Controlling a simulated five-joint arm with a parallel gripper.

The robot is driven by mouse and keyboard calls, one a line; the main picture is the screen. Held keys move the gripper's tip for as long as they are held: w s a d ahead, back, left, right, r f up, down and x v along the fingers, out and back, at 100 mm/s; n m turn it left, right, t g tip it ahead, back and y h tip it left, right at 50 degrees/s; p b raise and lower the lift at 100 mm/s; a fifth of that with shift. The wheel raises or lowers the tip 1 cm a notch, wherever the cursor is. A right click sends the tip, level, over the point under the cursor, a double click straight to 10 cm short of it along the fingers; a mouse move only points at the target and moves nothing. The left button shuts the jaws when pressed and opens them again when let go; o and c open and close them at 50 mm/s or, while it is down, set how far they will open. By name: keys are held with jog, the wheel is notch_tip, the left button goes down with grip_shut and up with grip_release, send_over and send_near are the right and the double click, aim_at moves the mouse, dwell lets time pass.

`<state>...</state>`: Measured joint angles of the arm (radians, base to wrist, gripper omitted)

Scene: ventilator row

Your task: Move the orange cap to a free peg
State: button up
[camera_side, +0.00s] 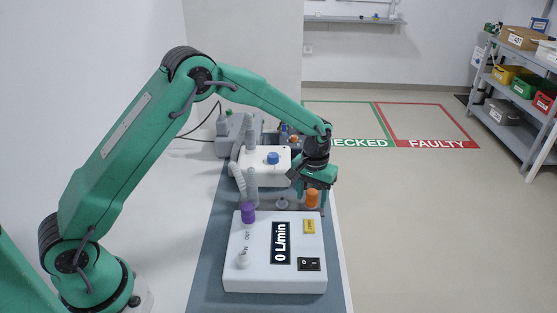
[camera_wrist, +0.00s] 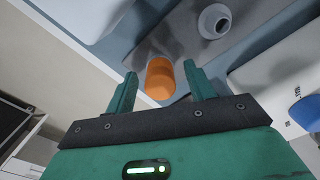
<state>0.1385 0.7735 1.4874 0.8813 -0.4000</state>
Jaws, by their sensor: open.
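The orange cap (camera_side: 312,198) stands just behind the nearest white ventilator box (camera_side: 240,275), at its right. In the wrist view the orange cap (camera_wrist: 160,80) shows between my two open fingers, with a gap on each side. My gripper (camera_side: 314,192) points down at the cap and is empty; its fingers (camera_wrist: 160,69) are apart. I cannot tell how far down around the cap they reach. A bare grey peg (camera_side: 282,203) stands left of the cap; it also shows in the wrist view (camera_wrist: 213,21). A bare white peg (camera_side: 242,260) is on the near box.
A purple cap (camera_side: 248,213) sits on the near box, whose display (camera_side: 281,243) reads 0 L/min. Open floor lies right of the bench.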

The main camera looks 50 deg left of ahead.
aim_at(312, 192)
jog(key=shift+r, duration=0.1)
notch_tip(312, 192, up, 7)
jog(key=shift+f, duration=0.1)
jog(key=shift+r, duration=0.4)
jog(key=shift+s+a+r, duration=0.1)
jog(key=shift+s+r, duration=0.15)
jog(key=shift+r, duration=0.3)
jog(key=s+a+r+m+t, duration=0.1)
jog(key=s+a+r+t, duration=0.25)
jog(key=s+r, duration=1)
jog(key=s+a+m+t, duration=0.1)
jog(key=s+a, duration=0.1)
jog(key=s, duration=0.6)
jog(key=s+a+m+t, duration=0.1)
jog(key=s, duration=0.8)
jog(key=shift+a+r, duration=0.35)
